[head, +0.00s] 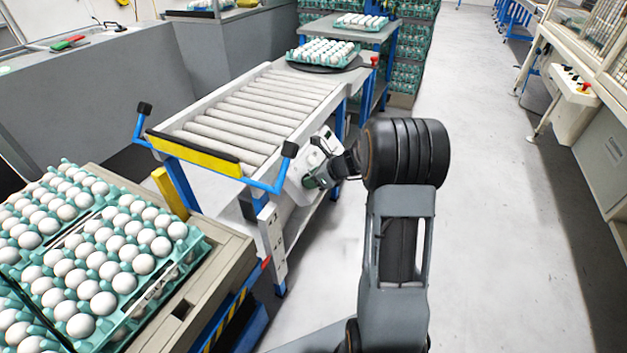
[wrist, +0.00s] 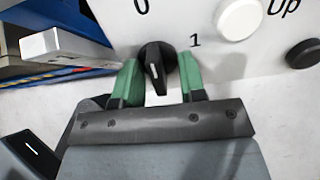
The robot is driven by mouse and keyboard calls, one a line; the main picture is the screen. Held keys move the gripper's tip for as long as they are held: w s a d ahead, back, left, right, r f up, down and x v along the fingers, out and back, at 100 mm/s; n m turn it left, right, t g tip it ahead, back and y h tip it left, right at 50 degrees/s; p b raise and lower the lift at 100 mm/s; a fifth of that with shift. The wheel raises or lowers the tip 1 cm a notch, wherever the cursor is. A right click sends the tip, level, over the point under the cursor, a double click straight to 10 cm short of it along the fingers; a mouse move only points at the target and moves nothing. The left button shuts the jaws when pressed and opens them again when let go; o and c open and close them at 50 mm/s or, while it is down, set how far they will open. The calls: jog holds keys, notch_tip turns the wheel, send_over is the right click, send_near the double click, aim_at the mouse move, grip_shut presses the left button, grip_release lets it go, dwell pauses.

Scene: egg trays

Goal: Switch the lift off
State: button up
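A black rotary switch knob (wrist: 156,66) sits on a white control panel (wrist: 225,65), between the printed marks 0 and 1. A short white line shows on the knob's face; I cannot tell for sure which mark it points to. My gripper (wrist: 160,80) has its two green fingers on either side of the knob, with a gap visible at the right finger. In the head view the panel (head: 322,142) is on the side of the roller lift (head: 250,112), and my gripper (head: 312,181) is at its lower part. The knob is hidden there.
A white button (wrist: 238,17) and a dark button (wrist: 303,53) beside "Up" are right of the knob. Egg trays (head: 196,246) stand at left. Another tray (head: 292,56) is at the lift's far end. The floor (head: 490,200) at right is clear.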

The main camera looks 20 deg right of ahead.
jog(key=shift+s+a+f, duration=0.1)
jog(key=shift+a+f, duration=0.25)
jog(key=shift+s+d+r+p, duration=0.25)
jog(key=shift+r+p, duration=0.25)
jog(key=shift+p, duration=0.1)
jog(key=p+v, duration=0.4)
jog(key=v, duration=0.4)
jog(key=shift+w+d+p, duration=0.15)
jog(key=shift+w+p, duration=0.05)
jog(key=shift+p, duration=0.1)
